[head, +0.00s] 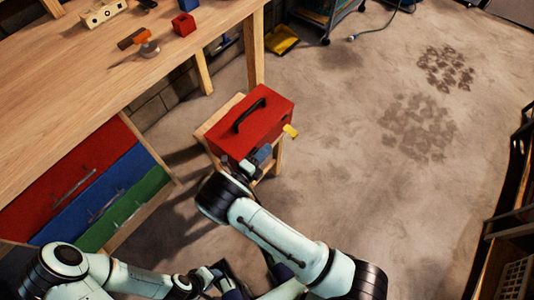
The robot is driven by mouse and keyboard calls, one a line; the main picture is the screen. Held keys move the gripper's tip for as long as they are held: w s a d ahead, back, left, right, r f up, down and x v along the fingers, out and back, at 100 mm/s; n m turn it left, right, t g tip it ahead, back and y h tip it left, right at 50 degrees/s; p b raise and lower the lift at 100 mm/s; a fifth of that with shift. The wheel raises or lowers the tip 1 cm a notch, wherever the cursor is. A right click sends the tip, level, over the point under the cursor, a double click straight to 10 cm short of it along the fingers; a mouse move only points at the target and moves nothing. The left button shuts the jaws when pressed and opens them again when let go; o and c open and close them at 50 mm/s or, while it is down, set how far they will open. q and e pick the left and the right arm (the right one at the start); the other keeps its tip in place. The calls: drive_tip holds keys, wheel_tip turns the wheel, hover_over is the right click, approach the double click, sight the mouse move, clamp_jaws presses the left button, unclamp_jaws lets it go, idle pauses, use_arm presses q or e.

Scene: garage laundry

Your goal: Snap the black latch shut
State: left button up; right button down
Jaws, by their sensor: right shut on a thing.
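A red toolbox (266,117) with a black handle (249,115) on its lid sits on a small wooden stool (207,131). The lid looks down. A yellow tab (290,131) sticks out from its front at the right. My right gripper (261,156) is at the left part of the toolbox's front, shut on what seems to be the black latch. The gripper and wrist hide the latch, so its angle cannot be told. My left gripper (228,281) is low at the bottom edge, away from the toolbox, partly covered; its jaws are unclear.
A wooden workbench (180,60) with red, blue and green drawers (105,192) stands at the left. A red block (183,24) and an orange-handled tool (147,45) lie on it. A yellow dustpan-like thing (282,40) is on the floor behind. Floor to the right is clear.

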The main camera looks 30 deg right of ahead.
use_arm(q)
drive_tip(key=shift+s+r, duration=0.1)
drive_tip(key=shift+s, duration=0.05)
use_arm(e)
drive_tip(key=shift+w+a+n, duration=0.1)
drive_tip(key=shift+n, duration=0.4)
drive_tip(key=c, duration=1.2)
unclamp_jaws()
drive_tip(key=shift+w, duration=0.1)
drive_tip(key=shift+a, duration=0.1)
use_arm(q)
drive_tip(key=shift+s+d+r, duration=0.1)
drive_tip(key=shift+s+r, duration=0.1)
use_arm(e)
drive_tip(key=v, duration=1.3)
drive_tip(key=shift+a, duration=0.1)
